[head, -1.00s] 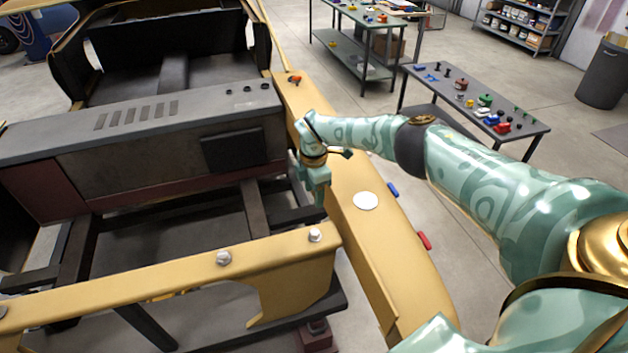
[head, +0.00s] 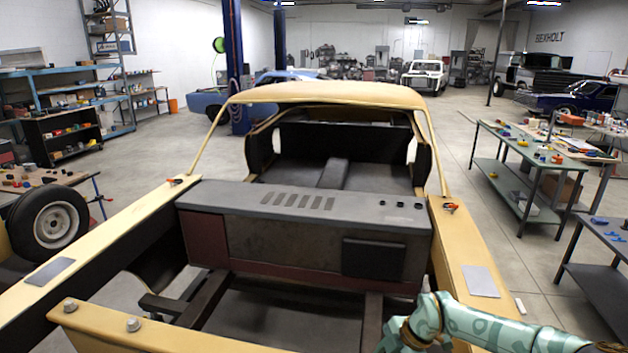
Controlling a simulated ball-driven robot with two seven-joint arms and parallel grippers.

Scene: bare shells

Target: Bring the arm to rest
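My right arm (head: 510,332) comes in from the lower right, teal and patterned with a gold wrist band. It reaches over the right fender of the yellow car shell (head: 460,246). My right gripper (head: 391,340) is at the bottom edge, over the open engine bay near its right side. Its fingertips are cut off or too small to make out, so I cannot tell whether it is open or shut. I see nothing held in it. My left arm and gripper are not in view.
The grey firewall panel (head: 300,205) spans the bay ahead. A flat grey plate (head: 481,281) lies on the right fender, another (head: 50,271) on the left. A green workbench (head: 520,185) stands right. Open floor lies between car and bench.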

